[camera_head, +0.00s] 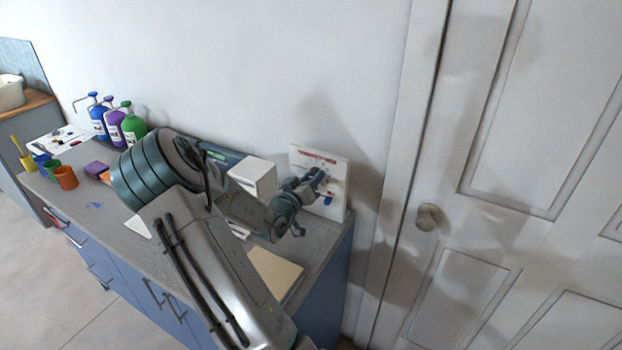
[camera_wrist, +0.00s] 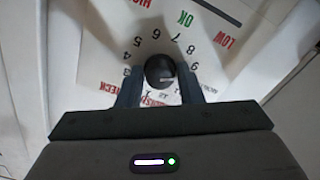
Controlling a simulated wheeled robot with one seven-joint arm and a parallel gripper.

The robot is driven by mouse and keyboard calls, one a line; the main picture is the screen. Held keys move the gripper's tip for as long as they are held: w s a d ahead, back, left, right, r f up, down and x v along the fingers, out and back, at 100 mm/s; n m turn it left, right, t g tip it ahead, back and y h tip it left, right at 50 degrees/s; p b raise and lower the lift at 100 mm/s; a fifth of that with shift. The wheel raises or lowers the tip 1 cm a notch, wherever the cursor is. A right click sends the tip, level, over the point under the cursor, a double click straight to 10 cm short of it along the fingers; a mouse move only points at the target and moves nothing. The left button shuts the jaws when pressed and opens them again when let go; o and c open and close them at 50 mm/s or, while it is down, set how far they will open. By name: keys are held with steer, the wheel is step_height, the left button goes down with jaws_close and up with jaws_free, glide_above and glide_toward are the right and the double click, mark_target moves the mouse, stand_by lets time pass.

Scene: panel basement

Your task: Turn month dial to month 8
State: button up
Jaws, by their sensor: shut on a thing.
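The white panel (camera_head: 341,172) stands upright against the wall at the back right end of the counter. It has red writing and small coloured parts. In the wrist view the panel (camera_wrist: 98,62) appears upside down, with month numbers 4 to 9 readable in an arc around the round black month dial (camera_wrist: 160,68). My gripper (camera_wrist: 160,76) has one finger on each side of the dial and is shut on it. The dial's pointer cannot be made out clearly, and its lower side is partly hidden. In the head view my gripper (camera_head: 318,184) reaches the panel and covers the dial.
The grey counter (camera_head: 205,152) has blue drawers. Blue, purple and green bottles (camera_head: 116,122) stand at its far left, with several small cups (camera_head: 65,177) in front. A cream board (camera_head: 276,272) lies near the right end. A white door (camera_head: 480,180) with a knob is to the right.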

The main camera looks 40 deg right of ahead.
steer(key=n+p, duration=0.1)
steer(key=n, duration=0.4)
steer(key=shift+n, duration=0.3)
stand_by(0.5)
steer(key=o, duration=1)
steer(key=shift+c, duration=0.2)
steer(key=shift+a, duration=0.1)
steer(key=b+v, duration=0.1)
steer(key=v, duration=1.2)
steer(key=shift+s+a, duration=0.15)
steer(key=shift+a, duration=0.2)
steer(key=shift+r, duration=0.15)
